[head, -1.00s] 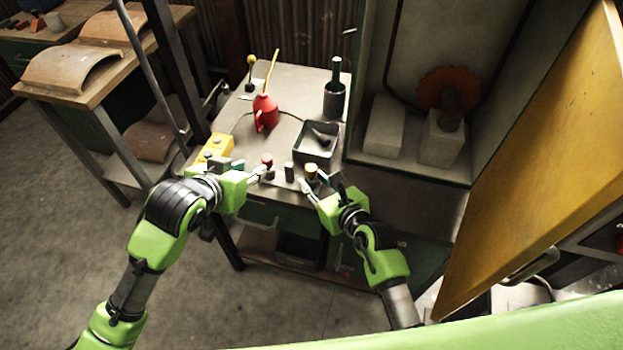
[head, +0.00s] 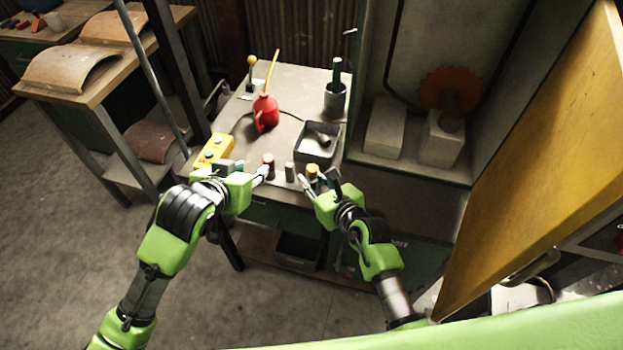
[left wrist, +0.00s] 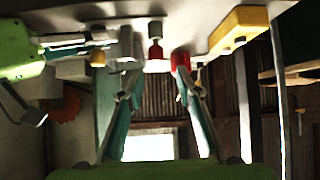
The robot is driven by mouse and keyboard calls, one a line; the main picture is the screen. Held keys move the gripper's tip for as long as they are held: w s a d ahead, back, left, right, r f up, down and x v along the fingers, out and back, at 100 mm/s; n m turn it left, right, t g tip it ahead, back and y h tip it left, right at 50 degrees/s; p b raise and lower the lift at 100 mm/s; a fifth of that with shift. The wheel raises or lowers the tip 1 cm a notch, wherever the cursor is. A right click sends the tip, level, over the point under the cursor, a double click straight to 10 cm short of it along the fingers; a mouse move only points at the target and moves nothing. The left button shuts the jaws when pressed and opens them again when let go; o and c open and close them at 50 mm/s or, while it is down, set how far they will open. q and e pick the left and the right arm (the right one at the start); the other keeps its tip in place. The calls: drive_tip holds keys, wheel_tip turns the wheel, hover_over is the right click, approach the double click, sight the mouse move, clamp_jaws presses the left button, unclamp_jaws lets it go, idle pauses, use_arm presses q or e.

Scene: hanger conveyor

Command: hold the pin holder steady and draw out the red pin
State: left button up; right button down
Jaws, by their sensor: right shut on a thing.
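The red pin (head: 268,160) has a red top and stands upright near the front edge of the workbench. In the left wrist view, where the scene is upside down, the red pin (left wrist: 155,50) shows beyond my fingertips. A grey upright piece (head: 289,172) and a yellow-topped piece (head: 312,170) stand to its right, seemingly parts of the pin holder; its base is largely hidden. My left gripper (head: 264,175) is beside the red pin. Its fingers are apart and empty in the left wrist view (left wrist: 157,82). My right gripper (head: 317,182) is shut around the yellow-topped part.
A yellow button box (head: 213,152) lies left of the pin. Behind are a red oil can (head: 265,112), a grey tray (head: 318,142) and a dark cup (head: 335,98). An open yellow cabinet door (head: 545,160) stands at the right.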

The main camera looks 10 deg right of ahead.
sight(268, 161)
use_arm(q)
drive_tip(key=shift+s+d+f+n+t+y, duration=0.75)
drive_tip(key=shift+d+f+n+t+y, duration=0.25)
drive_tip(key=shift+d+n+t+y, duration=1.05)
drive_tip(key=shift+n+g+y, duration=0.25)
drive_tip(key=shift+x, duration=4.95)
drive_tip(key=shift+d, duration=0.1)
clamp_jaws()
